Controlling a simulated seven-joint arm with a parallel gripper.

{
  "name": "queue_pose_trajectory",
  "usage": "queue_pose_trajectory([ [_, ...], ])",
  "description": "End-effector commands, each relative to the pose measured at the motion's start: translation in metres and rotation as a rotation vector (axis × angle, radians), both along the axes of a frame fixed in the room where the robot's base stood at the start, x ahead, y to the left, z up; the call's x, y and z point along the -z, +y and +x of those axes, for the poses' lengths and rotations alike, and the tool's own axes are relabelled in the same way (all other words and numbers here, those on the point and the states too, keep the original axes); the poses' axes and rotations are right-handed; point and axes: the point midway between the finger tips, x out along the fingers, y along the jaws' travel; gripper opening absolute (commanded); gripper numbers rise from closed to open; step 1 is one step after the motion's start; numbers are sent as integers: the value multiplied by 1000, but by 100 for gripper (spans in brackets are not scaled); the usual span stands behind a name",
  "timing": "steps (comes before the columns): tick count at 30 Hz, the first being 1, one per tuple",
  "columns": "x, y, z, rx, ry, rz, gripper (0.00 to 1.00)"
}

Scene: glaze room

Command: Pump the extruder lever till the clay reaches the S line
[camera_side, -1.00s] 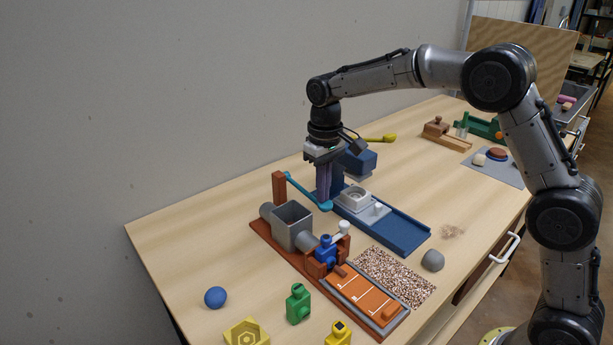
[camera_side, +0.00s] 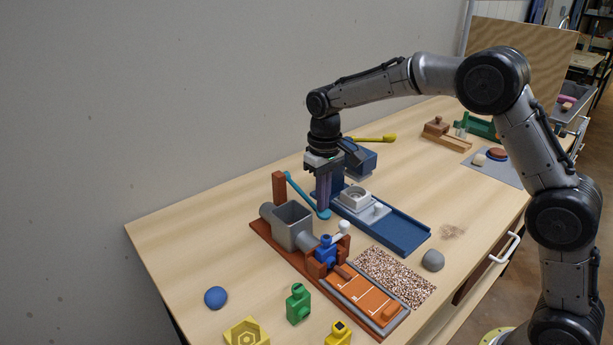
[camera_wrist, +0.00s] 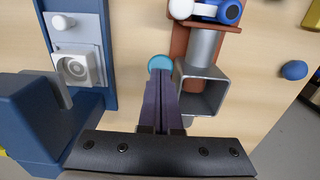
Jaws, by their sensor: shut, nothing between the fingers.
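The extruder has a red-brown base (camera_side: 262,230), a grey hopper (camera_side: 292,226) and a blue die (camera_side: 327,252). Its teal lever (camera_side: 303,190) slopes down from a red-brown post (camera_side: 279,188) to a round end pad. My gripper (camera_side: 323,207) is shut and empty, its fingertips at the pad from above. In the wrist view the fingertips (camera_wrist: 160,74) overlap the teal pad (camera_wrist: 159,62); exact contact is hard to see. A short brown clay stub (camera_side: 344,272) shows in front of the die. The orange tray (camera_side: 365,292) carries white lines; their letters are unreadable.
A speckled mat (camera_side: 395,275) and grey lump (camera_side: 433,260) lie right of the extruder. A blue ball (camera_side: 215,297), green die (camera_side: 298,303) and yellow pieces (camera_side: 247,333) lie in front.

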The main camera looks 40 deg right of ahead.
Motion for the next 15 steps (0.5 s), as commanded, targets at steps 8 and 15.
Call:
queue_pose_trajectory([
  [8, -19, 0, 0, 0, -1, 0, 0],
  [15, -39, 0, 1, 0, -2, 0, 0],
])
